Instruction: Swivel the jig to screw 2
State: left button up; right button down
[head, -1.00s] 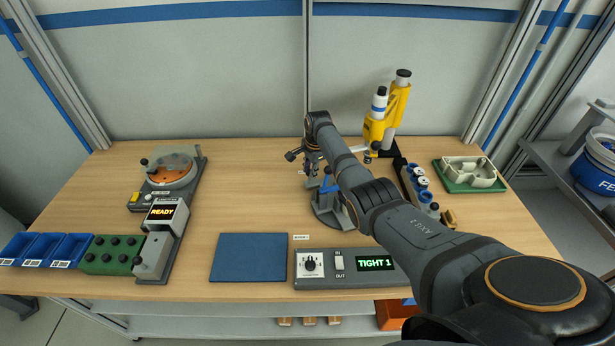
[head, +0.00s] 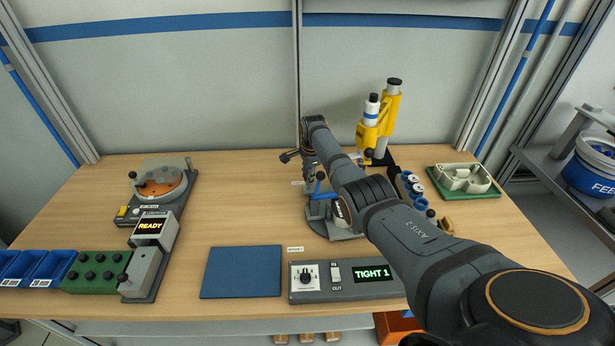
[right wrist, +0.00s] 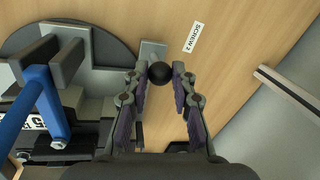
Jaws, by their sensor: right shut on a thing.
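The jig (head: 345,234) is a grey round-based fixture with blue clamp parts, on the bench behind the control box; my right arm partly hides it. In the right wrist view its dark disc (right wrist: 118,53) and a blue clamp (right wrist: 43,98) lie at left. My right gripper (head: 310,186) reaches down at the jig's back left. In the wrist view its fingers are shut on the jig's black ball knob (right wrist: 160,73). The screw 2 label (right wrist: 192,37) lies on the bench just beyond the knob. My left gripper is not in view.
The control box (head: 345,294) at the front shows "TIGHT 1". A blue mat (head: 241,272) lies to its left. A yellow tool stand (head: 388,125) is behind the jig, and a green tray (head: 466,192) is at right. Bench room is clear left of the jig.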

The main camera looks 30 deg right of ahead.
jog(key=c, duration=1.1)
grip_release()
notch_tip(320, 180, up, 12)
jog(key=s, duration=0.2)
jog(key=shift+s+a, duration=0.15)
jog(key=shift+a, duration=0.05)
jog(key=shift+f, duration=0.1)
